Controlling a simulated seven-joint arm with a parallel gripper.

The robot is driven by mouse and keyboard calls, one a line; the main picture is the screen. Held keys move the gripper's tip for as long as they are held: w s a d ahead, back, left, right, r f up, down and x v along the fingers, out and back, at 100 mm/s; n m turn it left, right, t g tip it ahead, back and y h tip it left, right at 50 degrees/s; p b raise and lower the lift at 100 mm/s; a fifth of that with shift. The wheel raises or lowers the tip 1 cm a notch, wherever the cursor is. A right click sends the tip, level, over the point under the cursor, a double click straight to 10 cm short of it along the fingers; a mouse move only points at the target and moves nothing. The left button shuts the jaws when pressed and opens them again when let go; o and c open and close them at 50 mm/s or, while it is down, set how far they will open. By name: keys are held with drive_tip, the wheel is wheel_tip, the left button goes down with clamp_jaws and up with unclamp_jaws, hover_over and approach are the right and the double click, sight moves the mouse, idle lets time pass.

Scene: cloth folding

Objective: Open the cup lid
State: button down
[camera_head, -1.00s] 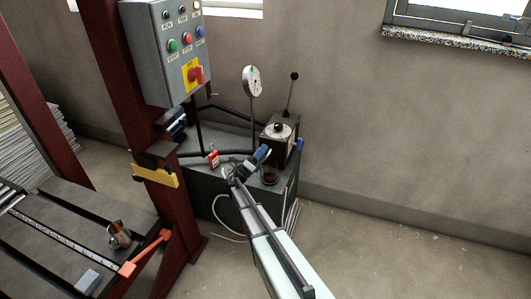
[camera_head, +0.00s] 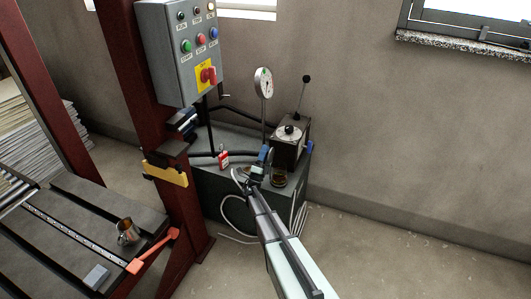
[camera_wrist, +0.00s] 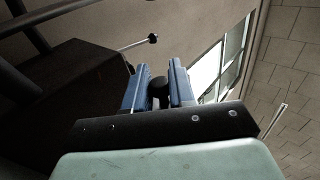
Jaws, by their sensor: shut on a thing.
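A small dark, brownish cup (camera_head: 279,178) stands on the grey cabinet top, near its front right corner. My gripper (camera_head: 265,155) is just left of and above the cup in the head view. In the wrist view, my gripper's blue fingers (camera_wrist: 160,78) are shut on a dark rounded piece (camera_wrist: 158,90), which looks like the cup lid's knob. The rest of the lid is hidden behind the gripper. In the head view the held piece is too small to make out. I cannot tell whether it still touches the cup.
A lever box (camera_head: 290,142) stands behind the cup. A dial gauge (camera_head: 264,83) rises behind my gripper. A red-and-white item (camera_head: 223,160) is left of it on the cabinet (camera_head: 213,196). A metal mug (camera_head: 127,231) stands on the press bed at left. Floor is clear at right.

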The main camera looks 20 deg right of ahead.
drive_tip(key=shift+a+r, duration=0.1)
drive_tip(key=shift+a, duration=0.05)
drive_tip(key=c, duration=1.1)
unclamp_jaws()
drive_tip(key=shift+o, duration=0.2)
drive_tip(key=v, duration=1.4)
